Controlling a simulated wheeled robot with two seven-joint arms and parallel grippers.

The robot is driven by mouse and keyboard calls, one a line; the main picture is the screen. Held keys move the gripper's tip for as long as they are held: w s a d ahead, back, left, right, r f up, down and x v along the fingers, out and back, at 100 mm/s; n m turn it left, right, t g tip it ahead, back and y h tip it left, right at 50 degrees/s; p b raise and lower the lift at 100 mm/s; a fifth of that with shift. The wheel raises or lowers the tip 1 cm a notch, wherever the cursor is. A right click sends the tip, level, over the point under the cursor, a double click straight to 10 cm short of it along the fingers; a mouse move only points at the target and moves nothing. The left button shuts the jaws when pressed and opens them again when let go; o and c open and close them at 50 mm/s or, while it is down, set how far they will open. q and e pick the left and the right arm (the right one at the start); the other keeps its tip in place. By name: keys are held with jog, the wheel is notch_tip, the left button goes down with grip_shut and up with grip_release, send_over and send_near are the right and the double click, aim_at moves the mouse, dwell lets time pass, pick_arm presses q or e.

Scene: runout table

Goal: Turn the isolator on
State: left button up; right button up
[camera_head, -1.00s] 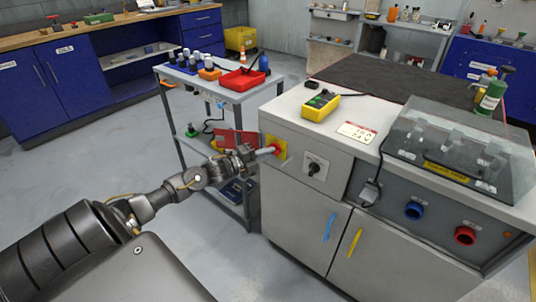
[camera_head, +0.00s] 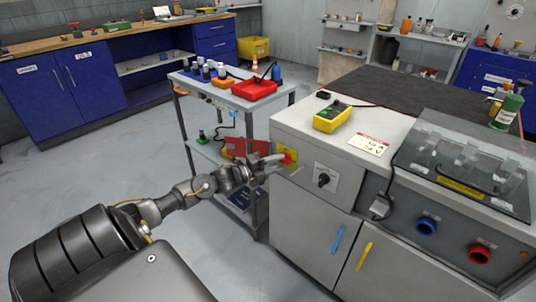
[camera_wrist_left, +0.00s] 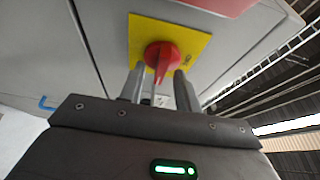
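The isolator is a red rotary knob (camera_wrist_left: 161,57) on a yellow square plate (camera_wrist_left: 142,28), seen close in the left wrist view. Its handle points down the picture toward the gap between my fingers. In the head view the yellow plate (camera_head: 291,152) is on the left side of the grey cabinet front, partly covered by my gripper. My left gripper (camera_head: 272,160) is right at the knob. In the wrist view its two fingers (camera_wrist_left: 159,87) are apart, one on each side of the handle's end. Whether they touch the knob cannot be told. My right gripper is not in view.
A black rotary switch (camera_head: 323,180) sits on the cabinet, right of the isolator. A yellow pendant box (camera_head: 332,116) lies on the cabinet top. A trolley (camera_head: 262,108) with a red tray (camera_head: 254,89) stands close behind my left arm. Open floor lies left.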

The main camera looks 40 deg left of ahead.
pick_arm(q)
jog(key=v, duration=1)
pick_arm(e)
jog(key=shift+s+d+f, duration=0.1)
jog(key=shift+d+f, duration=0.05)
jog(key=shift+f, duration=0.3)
pick_arm(q)
jog(key=shift+s, duration=0.15)
